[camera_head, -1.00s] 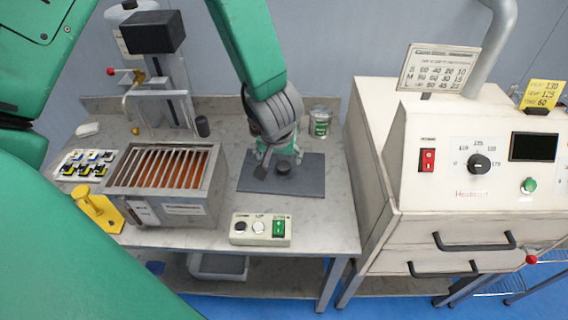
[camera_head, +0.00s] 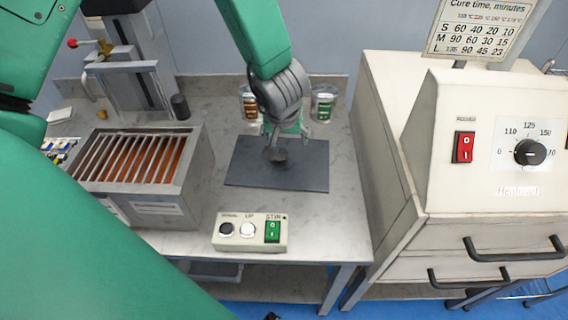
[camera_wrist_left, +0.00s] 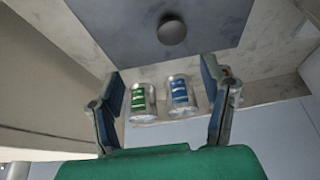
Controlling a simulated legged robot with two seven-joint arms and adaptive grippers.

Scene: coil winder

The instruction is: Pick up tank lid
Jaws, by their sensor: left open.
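The tank lid (camera_head: 245,174) is a flat dark grey plate with a round knob (camera_head: 281,156), lying on the grey bench. In the left wrist view the lid (camera_wrist_left: 110,14) fills the top, and its knob (camera_wrist_left: 172,29) stands clear of the fingers. My left gripper (camera_head: 285,138) reaches down over the far part of the lid, close to the knob, and partly hides it. In the left wrist view my left gripper (camera_wrist_left: 161,68) is open, with nothing between its fingers. Contact with the lid cannot be told. My right gripper is not in view.
A switch box (camera_head: 250,244) sits near the front edge. A cream oven (camera_head: 425,225) stands right of the bench.

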